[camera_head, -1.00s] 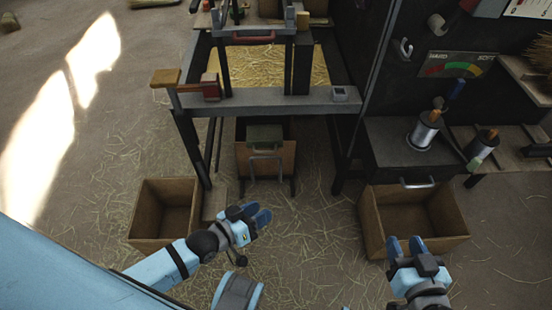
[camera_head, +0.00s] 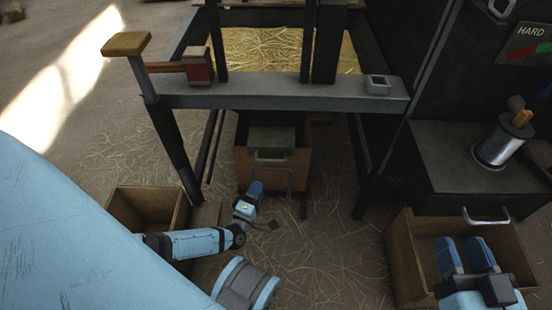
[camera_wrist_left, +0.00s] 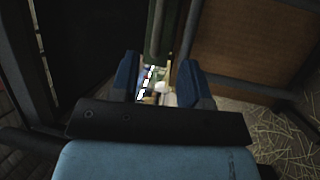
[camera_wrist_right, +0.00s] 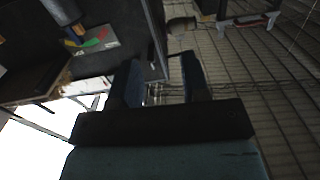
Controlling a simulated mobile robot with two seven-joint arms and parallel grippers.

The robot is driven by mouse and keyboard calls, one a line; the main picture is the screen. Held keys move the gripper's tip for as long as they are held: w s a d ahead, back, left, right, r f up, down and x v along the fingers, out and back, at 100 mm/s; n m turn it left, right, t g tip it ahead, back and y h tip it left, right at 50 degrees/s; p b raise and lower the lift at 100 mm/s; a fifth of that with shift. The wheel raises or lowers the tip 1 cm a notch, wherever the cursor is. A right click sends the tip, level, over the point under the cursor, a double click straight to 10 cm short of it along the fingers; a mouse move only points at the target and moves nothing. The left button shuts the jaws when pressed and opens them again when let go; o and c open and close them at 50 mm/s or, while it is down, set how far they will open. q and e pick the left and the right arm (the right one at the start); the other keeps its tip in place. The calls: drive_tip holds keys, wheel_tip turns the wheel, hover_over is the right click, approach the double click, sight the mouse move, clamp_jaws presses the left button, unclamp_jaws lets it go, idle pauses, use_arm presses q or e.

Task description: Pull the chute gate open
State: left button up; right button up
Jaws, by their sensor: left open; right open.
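The chute gate cannot be told for certain. A wooden box (camera_head: 300,165) under the bench has a green panel (camera_head: 272,138) at its top, a small handle (camera_head: 270,159) and a U-shaped metal bar (camera_head: 288,181) in front. My left gripper (camera_head: 256,187) is open and low, beside the bar's left end; whether it touches cannot be told. In the left wrist view, a green upright part (camera_wrist_left: 160,28) lies beyond the open fingers (camera_wrist_left: 162,76).
Open wooden crates stand at left (camera_head: 148,196) and right (camera_head: 401,255). A bench beam (camera_head: 270,91) carrying a red mallet (camera_head: 197,66) crosses above the box. A dark cabinet (camera_head: 466,165) with a handle stands at right. Straw covers the floor.

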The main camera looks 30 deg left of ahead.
sight(273, 161)
use_arm(q)
drive_tip(key=b+x, duration=0.3)
drive_tip(key=x, duration=0.9)
drive_tip(key=shift+w+b, duration=0.1)
drive_tip(key=shift+b, duration=0.25)
use_arm(e)
drive_tip(key=n, duration=0.1)
drive_tip(key=w+d+n+t, duration=0.1)
drive_tip(key=shift+w+d+r+n+y, duration=0.1)
drive_tip(key=shift+w+r+n+y, duration=0.1)
drive_tip(key=shift+w+n+y, duration=0.15)
drive_tip(key=shift+s, duration=0.1)
use_arm(q)
clamp_jaws()
use_arm(e)
drive_tip(key=shift+r, duration=0.1)
